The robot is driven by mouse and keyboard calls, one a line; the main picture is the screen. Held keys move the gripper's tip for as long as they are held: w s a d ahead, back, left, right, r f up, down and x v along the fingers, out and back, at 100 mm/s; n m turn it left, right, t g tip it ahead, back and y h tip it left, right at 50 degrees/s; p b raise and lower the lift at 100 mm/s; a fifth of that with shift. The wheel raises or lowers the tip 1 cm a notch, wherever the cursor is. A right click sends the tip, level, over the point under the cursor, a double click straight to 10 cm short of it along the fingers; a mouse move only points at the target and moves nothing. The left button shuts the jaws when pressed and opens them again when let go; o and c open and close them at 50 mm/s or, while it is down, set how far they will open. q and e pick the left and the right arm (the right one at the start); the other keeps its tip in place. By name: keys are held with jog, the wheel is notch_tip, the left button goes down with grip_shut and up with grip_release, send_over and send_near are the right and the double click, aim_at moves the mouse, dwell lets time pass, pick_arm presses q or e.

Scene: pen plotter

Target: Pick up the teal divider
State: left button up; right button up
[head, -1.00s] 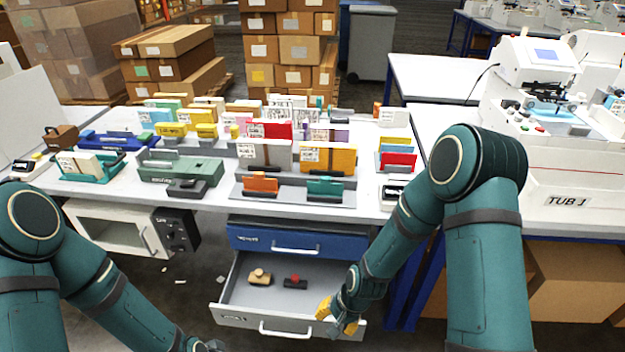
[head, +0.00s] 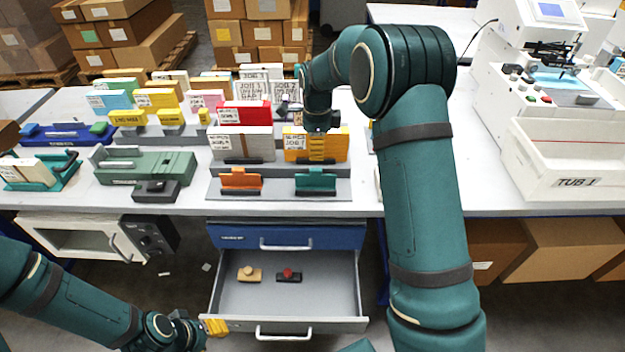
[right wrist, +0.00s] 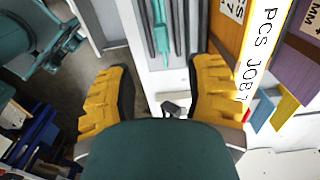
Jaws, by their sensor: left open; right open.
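The teal divider (head: 315,180) stands in the right part of a grey tray (head: 279,192) at the table's front edge. An orange divider (head: 240,180) stands left of it in the same tray. My right gripper (head: 317,148) is open and empty above and behind the teal divider, in front of a yellow-orange job block (head: 296,142). In the right wrist view, the teal divider (right wrist: 160,28) shows at the top, beyond the open fingers (right wrist: 163,95) and touching neither. My left gripper (head: 213,327) is open and low, by the drawer's front left corner.
An open grey drawer (head: 325,290) below the tabletop holds a tan stamp (head: 249,274) and a black one with a red knob (head: 289,275). A green holder (head: 145,167) stands left of the tray. Job blocks crowd behind it. A white machine (head: 525,70) stands at right.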

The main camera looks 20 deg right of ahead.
aim_at(316, 169)
notch_tip(316, 169, down, 6)
jog(key=shift+r+b, duration=0.2)
jog(key=shift+b, duration=0.2)
notch_tip(316, 169, down, 5)
jog(key=shift+w+f+b, duration=0.15)
jog(key=shift+b, duration=0.6)
grip_shut()
